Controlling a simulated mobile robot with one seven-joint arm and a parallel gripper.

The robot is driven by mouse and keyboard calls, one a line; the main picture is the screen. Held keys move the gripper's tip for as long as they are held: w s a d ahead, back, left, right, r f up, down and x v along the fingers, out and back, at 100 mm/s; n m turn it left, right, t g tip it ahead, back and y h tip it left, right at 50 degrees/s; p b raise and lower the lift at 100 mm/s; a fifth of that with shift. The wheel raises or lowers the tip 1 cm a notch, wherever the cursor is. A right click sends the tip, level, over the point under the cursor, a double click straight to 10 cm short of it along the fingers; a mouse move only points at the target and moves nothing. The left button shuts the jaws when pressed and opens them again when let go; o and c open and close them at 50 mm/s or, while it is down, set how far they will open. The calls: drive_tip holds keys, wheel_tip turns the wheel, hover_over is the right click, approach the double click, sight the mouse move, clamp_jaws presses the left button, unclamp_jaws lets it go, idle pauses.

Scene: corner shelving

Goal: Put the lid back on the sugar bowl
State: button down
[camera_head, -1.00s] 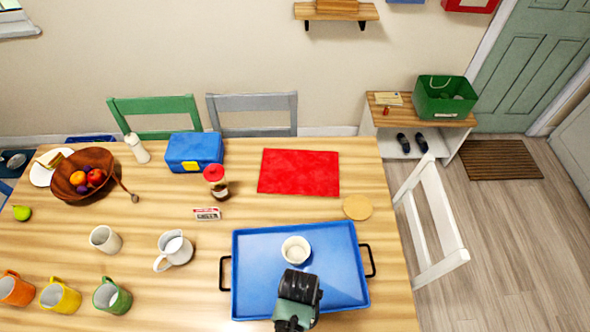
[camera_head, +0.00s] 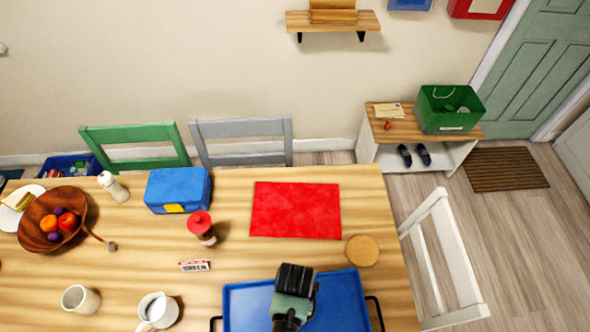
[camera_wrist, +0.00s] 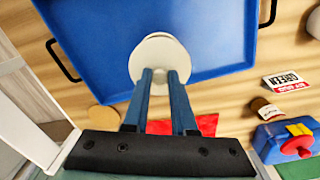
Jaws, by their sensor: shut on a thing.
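My gripper (camera_head: 295,290) is over the blue tray (camera_head: 345,300) in the head view, seen from behind with its fingertips hidden. In the wrist view its two blue fingers (camera_wrist: 166,74) are shut at a white round piece (camera_wrist: 156,52), which looks like the sugar bowl's lid seen from above. The piece is over the tray, which also shows in the wrist view (camera_wrist: 215,45). The sugar bowl cannot be made out separately; it is hidden by my gripper in the head view. I cannot tell whether the lid touches the bowl.
A cork mat (camera_head: 362,250) and a red placemat (camera_head: 295,210) lie beyond the tray. A white chair (camera_head: 445,260) stands at right.

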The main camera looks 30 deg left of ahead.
wheel_tip(320, 180, down, 5)
drive_tip(key=b, duration=0.4)
drive_tip(key=shift+w+f, duration=0.1)
drive_tip(key=shift+f, duration=0.1)
drive_tip(key=shift+r+p, duration=0.1)
drive_tip(key=shift+p, duration=0.25)
idle(1.1)
drive_tip(key=shift+f, duration=0.25)
idle(1.4)
drive_tip(key=shift+c, duration=0.8)
unclamp_jaws()
